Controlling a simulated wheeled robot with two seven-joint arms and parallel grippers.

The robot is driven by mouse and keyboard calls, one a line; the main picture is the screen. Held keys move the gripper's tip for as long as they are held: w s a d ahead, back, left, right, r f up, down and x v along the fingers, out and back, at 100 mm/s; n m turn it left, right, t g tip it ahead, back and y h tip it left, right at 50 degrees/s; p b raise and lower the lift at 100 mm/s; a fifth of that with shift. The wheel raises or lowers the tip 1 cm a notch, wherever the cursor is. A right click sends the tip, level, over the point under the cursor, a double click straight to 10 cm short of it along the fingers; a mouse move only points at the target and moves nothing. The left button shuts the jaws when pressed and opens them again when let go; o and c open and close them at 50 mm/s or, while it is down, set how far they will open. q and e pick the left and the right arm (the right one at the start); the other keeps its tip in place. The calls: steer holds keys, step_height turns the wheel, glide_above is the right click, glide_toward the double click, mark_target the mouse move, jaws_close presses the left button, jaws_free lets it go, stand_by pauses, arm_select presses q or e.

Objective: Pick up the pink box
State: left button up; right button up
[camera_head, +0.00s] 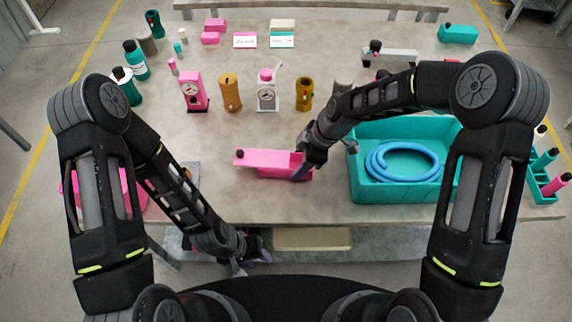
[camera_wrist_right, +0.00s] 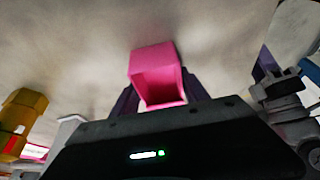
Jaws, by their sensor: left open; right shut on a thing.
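My left gripper (camera_head: 243,262) is open and empty, low at the front edge of the table.
A teal bin (camera_head: 360,185) with a coiled blue hose (camera_head: 402,161) stands right of the pink box. Pumps, including a pink one (camera_head: 193,92) and a brown one (camera_head: 230,93), stand behind it. Another pink container (camera_head: 135,190) is at the left. The tabletop just left of the box is clear.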

jaws_close()
step_height(320, 180, up, 10)
stand_by(0.5)
arm_select(q)
steer(key=shift+f, duration=0.15)
arm_select(e)
steer(key=shift+f, duration=0.15)
stand_by(0.4)
steer(key=shift+f+b, duration=4.35)
steer(key=shift+f, duration=0.55)
arm_select(q)
step_height(320, 180, down, 7)
steer(key=shift+w+d+f, duration=0.15)
steer(key=shift+w+d, duration=0.1)
steer(key=shift+w, duration=0.2)
arm_select(e)
steer(key=shift+r, duration=0.1)
arm_select(q)
steer(key=shift+c, duration=0.4)
